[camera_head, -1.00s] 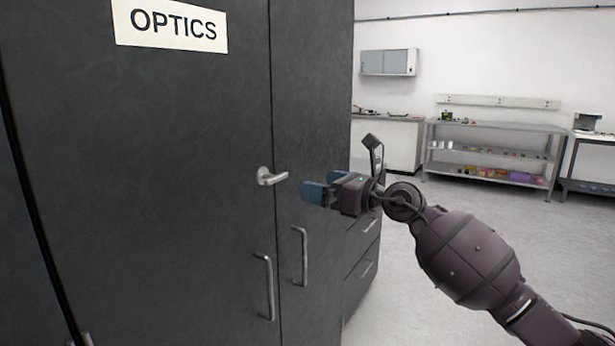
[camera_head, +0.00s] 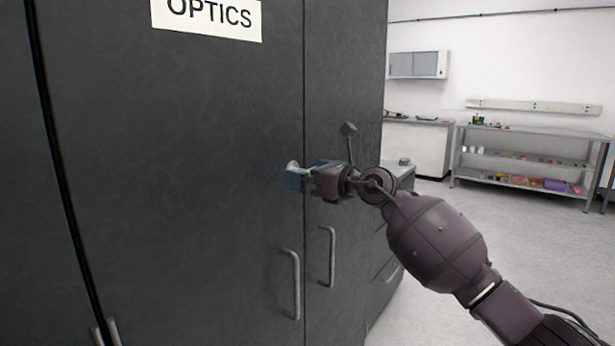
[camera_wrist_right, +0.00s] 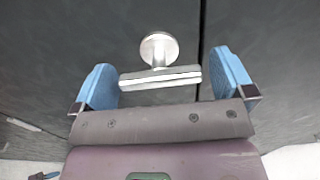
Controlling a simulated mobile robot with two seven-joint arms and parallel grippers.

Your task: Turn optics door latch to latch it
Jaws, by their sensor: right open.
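The optics cabinet door (camera_head: 190,140) is dark grey and looks closed against the door on its right. Its silver latch (camera_head: 292,164) is mostly hidden behind my right gripper in the head view. In the right wrist view the latch (camera_wrist_right: 160,79) shows a round base and a bar lying nearly horizontal, its right end close to the door seam. My right gripper (camera_head: 307,173) is open, with blue fingers (camera_wrist_right: 98,88) either side of the bar. My left gripper is not in view.
A white OPTICS sign (camera_head: 208,17) is on the door above. Two vertical door handles (camera_head: 291,285) (camera_head: 331,257) stick out below the latch, on either side of the seam. A shelf bench (camera_head: 525,160) stands far right, with open floor before it.

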